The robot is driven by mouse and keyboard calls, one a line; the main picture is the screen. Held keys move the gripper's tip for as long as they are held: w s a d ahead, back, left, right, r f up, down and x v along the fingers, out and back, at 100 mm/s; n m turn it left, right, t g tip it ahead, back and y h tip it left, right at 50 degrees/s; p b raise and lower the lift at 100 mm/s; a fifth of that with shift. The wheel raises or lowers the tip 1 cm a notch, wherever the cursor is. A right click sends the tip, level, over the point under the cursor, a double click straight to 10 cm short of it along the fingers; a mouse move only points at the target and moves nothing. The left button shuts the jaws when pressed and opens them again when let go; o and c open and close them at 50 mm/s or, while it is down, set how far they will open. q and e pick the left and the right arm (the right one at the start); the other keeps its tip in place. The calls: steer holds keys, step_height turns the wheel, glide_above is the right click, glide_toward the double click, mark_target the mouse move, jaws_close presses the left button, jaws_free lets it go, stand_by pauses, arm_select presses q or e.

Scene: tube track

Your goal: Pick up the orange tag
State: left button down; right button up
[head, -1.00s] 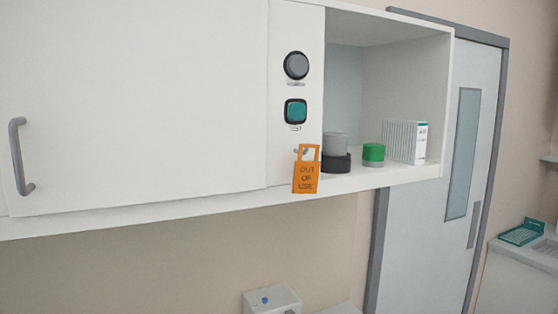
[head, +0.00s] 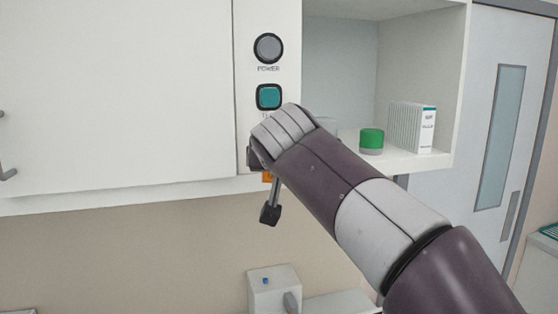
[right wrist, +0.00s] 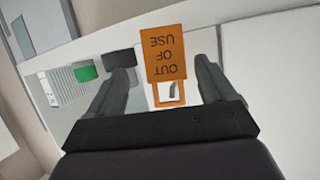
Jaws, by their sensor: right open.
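The orange tag (right wrist: 166,60) reads "OUT OF USE" and appears upside down in the right wrist view. Its square loop hangs on a small peg (right wrist: 174,90) on the white cabinet panel. My right gripper (right wrist: 162,66) is open, with one finger on each side of the tag and a gap to both. In the head view my right arm and gripper (head: 268,205) cover most of the tag, and only a sliver of orange (head: 267,177) shows. My left gripper is not in view.
Above the tag are a round grey POWER knob (head: 268,48) and a teal button (head: 268,97). On the open shelf to the right stand a green-capped jar (head: 371,139) and a white ribbed box (head: 412,127). A light box (head: 274,288) sits below.

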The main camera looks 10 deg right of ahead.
steer(key=w, duration=0.1)
steer(key=w+f+p, duration=0.1)
steer(key=w, duration=0.2)
steer(key=shift+a+f+p, duration=0.1)
steer(key=shift+f+p, duration=0.15)
steer(key=shift+p, duration=0.1)
steer(key=shift+s+d+r, duration=0.1)
steer(key=shift+s+d, duration=0.2)
steer(key=shift+d, duration=0.15)
steer(key=c, duration=1)
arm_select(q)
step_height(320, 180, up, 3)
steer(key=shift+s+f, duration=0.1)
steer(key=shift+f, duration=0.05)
arm_select(e)
steer(key=shift+w+a, duration=0.1)
steer(key=shift+c, duration=0.6)
